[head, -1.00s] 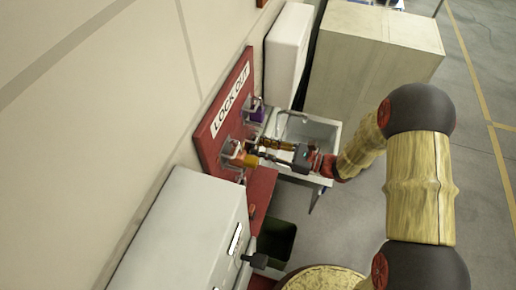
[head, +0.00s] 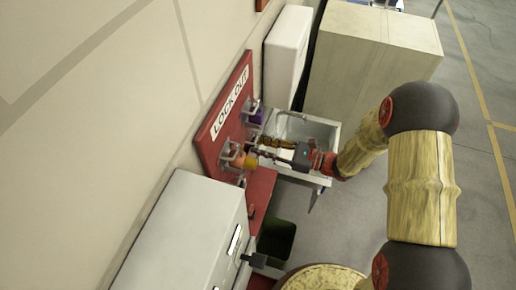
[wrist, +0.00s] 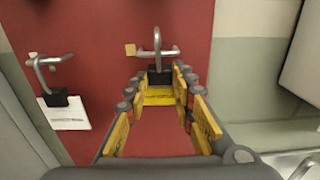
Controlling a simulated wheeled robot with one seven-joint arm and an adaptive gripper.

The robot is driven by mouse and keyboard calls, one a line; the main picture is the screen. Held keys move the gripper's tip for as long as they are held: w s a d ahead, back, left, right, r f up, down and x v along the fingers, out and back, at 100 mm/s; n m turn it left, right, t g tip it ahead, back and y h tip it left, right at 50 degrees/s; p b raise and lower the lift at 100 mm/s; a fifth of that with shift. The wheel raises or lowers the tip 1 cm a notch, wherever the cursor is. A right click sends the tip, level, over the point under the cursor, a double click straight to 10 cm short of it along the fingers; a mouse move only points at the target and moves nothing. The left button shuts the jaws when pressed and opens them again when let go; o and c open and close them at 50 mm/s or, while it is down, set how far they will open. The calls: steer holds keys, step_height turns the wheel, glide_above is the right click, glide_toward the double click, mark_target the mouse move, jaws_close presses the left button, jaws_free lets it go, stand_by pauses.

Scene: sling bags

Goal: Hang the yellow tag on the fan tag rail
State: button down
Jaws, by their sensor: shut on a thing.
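In the wrist view, the yellow tag (wrist: 160,97) sits between the fingertips of my gripper (wrist: 157,88). The gripper is shut on it. The tag has a black block at its top and a grey metal hook rising from that. The hook overlaps the metal rail (wrist: 172,51) on the red board. I cannot tell whether it is over the rail or only in front of it. A small tan label is at the rail's left end. In the head view my gripper (head: 272,147) reaches the board from the right; the held tag is too small to make out there.
A white tag (wrist: 70,117) hangs from another rail (wrist: 45,60) to the left. In the head view, the red LOCK OUT board (head: 212,150) carries an orange item (head: 250,161) and a purple item (head: 257,117). A grey cabinet (head: 180,230) and a sink (head: 322,130) are close by.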

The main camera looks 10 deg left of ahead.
steer(key=shift+w+r, duration=0.15)
steer(key=shift+r, duration=0.6)
steer(key=shift+d+f, duration=0.15)
steer(key=shift+d, duration=0.15)
steer(key=s+d, duration=0.1)
steer(key=d, duration=0.6)
steer(key=shift+s+f, duration=0.15)
steer(key=shift+f, duration=0.1)
stand_by(0.5)
